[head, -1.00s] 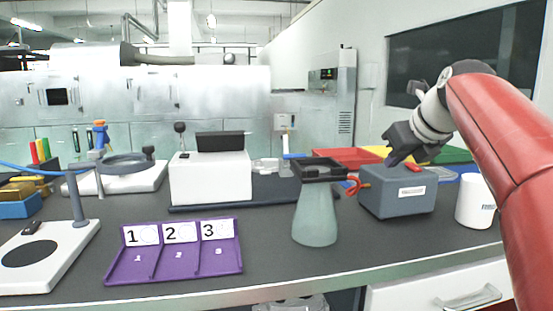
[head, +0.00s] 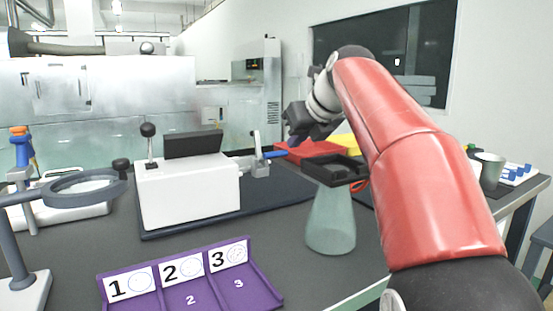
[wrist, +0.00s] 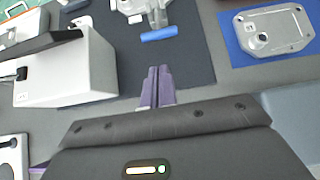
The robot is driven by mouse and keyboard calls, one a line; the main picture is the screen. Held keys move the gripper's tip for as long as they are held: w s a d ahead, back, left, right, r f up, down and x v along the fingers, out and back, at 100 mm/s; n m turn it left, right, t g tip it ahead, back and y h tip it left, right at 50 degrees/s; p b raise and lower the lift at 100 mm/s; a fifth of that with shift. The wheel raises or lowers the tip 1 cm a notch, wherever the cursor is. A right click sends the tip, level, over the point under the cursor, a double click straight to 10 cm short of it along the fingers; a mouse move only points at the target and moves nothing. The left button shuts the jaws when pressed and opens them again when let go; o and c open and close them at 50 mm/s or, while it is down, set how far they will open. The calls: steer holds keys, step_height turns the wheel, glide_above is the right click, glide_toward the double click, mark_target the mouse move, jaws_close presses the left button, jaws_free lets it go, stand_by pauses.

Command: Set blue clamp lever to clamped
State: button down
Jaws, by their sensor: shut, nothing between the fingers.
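The blue clamp lever (head: 275,154) sticks out sideways from a grey clamp fixture (head: 257,158) at the right side of the white box. In the wrist view the blue lever (wrist: 159,34) lies crosswise in front of the grey clamp body (wrist: 140,8), ahead of the fingertips. My gripper (head: 291,130) is above the bench, slightly up and right of the lever in the head view. Its fingers (wrist: 157,72) are shut and empty, apart from the lever in the wrist view. Whether the lever is clamped is unclear.
The white box (head: 187,192) with a dark screen stands left of the clamp on a dark mat (head: 215,220). A greenish flask-like stand (head: 331,222) with a black tray stands in front, right of it. A casting (wrist: 272,28) lies on a blue mat. The purple tray (head: 135,303) is in front.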

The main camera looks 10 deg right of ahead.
steer(key=b+x, duration=0.1)
steer(key=x, duration=0.9)
steer(key=shift+f, duration=0.1)
steer(key=shift+s+r, duration=0.2)
